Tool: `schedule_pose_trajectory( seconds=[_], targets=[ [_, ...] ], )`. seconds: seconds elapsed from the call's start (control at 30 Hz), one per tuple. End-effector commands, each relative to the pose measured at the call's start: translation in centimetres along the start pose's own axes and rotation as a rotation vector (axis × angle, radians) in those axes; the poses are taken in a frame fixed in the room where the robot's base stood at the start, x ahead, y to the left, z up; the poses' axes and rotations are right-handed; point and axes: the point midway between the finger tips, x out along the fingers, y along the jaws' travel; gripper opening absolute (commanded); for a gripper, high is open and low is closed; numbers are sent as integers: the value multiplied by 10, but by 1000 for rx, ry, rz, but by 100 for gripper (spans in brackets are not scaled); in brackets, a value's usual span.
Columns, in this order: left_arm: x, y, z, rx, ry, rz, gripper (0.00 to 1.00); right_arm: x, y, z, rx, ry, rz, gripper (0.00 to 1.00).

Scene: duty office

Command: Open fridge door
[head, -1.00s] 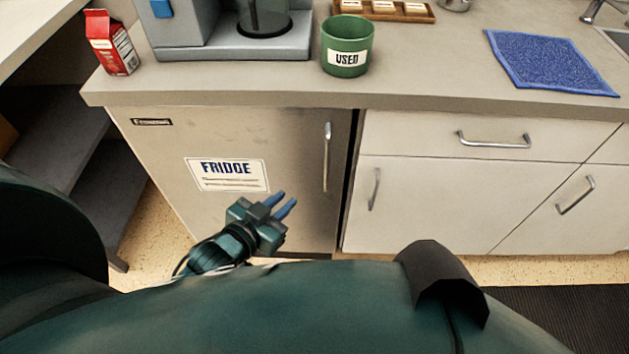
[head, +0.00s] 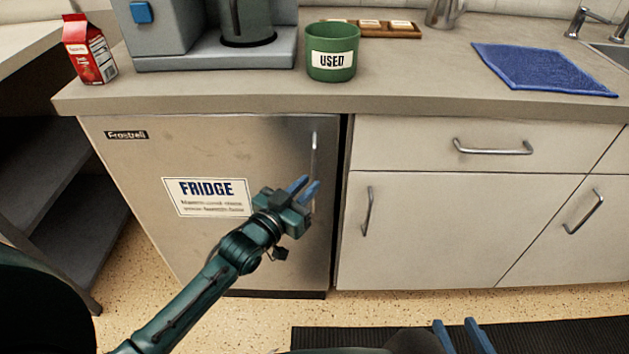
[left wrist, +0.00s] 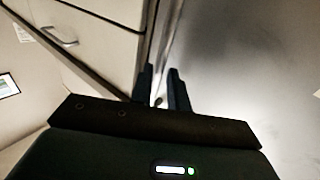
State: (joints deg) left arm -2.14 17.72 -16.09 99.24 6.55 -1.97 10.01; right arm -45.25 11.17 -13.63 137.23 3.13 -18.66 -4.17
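The fridge door (head: 150,240) is a shut grey metal panel with a FRIDGE label (head: 207,196), under the counter. Its upright bar handle (head: 314,150) is near the right edge; my gripper hides the lower part. My left gripper (head: 308,184) is in front of the door at the handle's lower end. Its blue fingers are apart; I cannot tell whether they touch the handle. In the left wrist view, the left gripper (left wrist: 162,76) is open beside the door face (left wrist: 245,70), with a small light bit between the fingers. My right gripper (head: 460,335) is open and empty, low at the bottom edge.
A white drawer (head: 430,145) and cupboard door (head: 420,225) with bar handles adjoin the fridge on the right. The counter (head: 215,93) above holds a red carton (head: 90,50), a coffee machine (head: 160,35) and a green USED cup (head: 332,50).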

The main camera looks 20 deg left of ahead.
Motion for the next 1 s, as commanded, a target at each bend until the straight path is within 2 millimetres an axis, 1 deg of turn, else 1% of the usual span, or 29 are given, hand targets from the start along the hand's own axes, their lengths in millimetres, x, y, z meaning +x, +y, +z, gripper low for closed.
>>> schedule_pose_trajectory(
  seconds=[0.03,0.1,0.2,0.3,0.6,0.8,1.0],
  targets=[
    [10,0,0,0,3,0,17,2,0,3,-4,0,-2,36],
    [19,0,0,0,3,0,17,3,-1,4,-9,-1,-4,36],
    [29,0,1,0,1,0,17,4,-2,5,-14,-3,-6,36],
    [34,0,0,0,0,0,17,5,-2,6,-16,-5,-7,36],
    [35,0,0,0,-1,0,17,5,-2,7,-18,-10,-8,36],
    [35,0,0,0,-1,0,1,5,-2,7,-18,-10,-8,36],
    [35,0,0,0,0,0,0,5,-2,7,-18,-9,-8,36]
  ],
)
